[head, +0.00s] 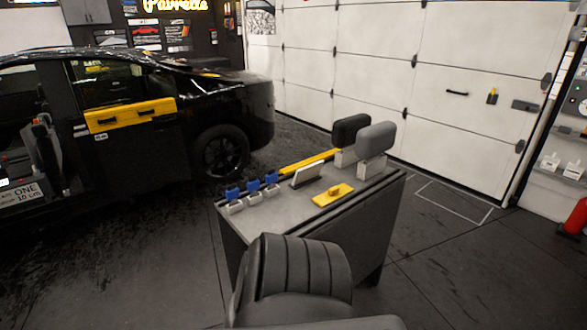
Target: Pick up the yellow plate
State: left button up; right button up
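The yellow plate (324,198) lies flat on the grey top of a table (262,218) in the middle of the head view. A small yellow raised piece, like a knob or handle, sits on the plate. The plate is near the table's right front side and nothing covers it. Neither of my grippers is in view.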

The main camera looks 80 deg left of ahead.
aim_at(335, 193)
jog(key=u, duration=1.7)
jog(key=i, duration=1)
